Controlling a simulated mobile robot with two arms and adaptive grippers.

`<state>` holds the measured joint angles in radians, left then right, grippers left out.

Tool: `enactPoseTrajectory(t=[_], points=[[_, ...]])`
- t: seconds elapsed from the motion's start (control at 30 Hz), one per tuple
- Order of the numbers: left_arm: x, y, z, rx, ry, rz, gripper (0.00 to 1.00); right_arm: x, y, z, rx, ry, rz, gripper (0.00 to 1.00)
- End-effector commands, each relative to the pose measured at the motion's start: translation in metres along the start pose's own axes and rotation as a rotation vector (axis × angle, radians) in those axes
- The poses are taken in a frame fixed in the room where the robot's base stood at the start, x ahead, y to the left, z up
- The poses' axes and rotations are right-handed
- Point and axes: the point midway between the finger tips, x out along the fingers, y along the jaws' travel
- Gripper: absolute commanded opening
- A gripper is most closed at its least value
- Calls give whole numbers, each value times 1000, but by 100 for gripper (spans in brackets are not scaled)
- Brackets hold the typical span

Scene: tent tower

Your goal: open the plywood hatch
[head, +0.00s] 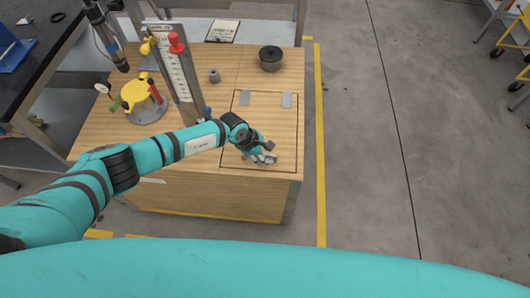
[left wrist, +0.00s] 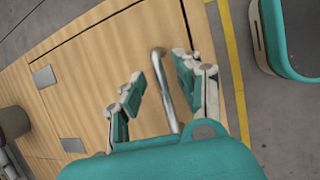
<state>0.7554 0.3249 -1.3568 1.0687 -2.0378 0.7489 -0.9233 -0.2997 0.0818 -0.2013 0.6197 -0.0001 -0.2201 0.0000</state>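The plywood hatch (head: 265,122) is a square panel with a dark outline in the top of a wooden workbench, and it looks flush with the top. Two grey hinges (head: 286,100) sit along its far edge. A metal bar handle (left wrist: 166,90) is on the hatch near its front edge. My left gripper (head: 262,153) is over that front part of the hatch. In the left wrist view my left gripper (left wrist: 158,75) is open, with its fingers apart on either side of the handle. Part of the handle is hidden by the gripper. My right gripper is not in view.
A black round container (head: 270,58) and a small grey piece (head: 214,76) stand beyond the hatch. To the left are an upright panel with a red knob (head: 177,44) and a yellow tool holder (head: 136,94).

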Motion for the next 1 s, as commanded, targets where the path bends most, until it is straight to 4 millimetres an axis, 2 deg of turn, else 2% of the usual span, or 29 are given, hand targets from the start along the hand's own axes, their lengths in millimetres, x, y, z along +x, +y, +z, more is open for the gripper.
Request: enactPoseTrajectory(t=[0.13,0.4,0.83,1.0], points=[[0,0,0,0,0,0,34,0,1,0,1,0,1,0],[0,0,0,-1,0,0,0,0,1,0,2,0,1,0],[-1,0,0,-1,0,-1,0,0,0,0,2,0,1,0],[-9,5,4,-11,-1,-25,0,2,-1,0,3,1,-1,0]])
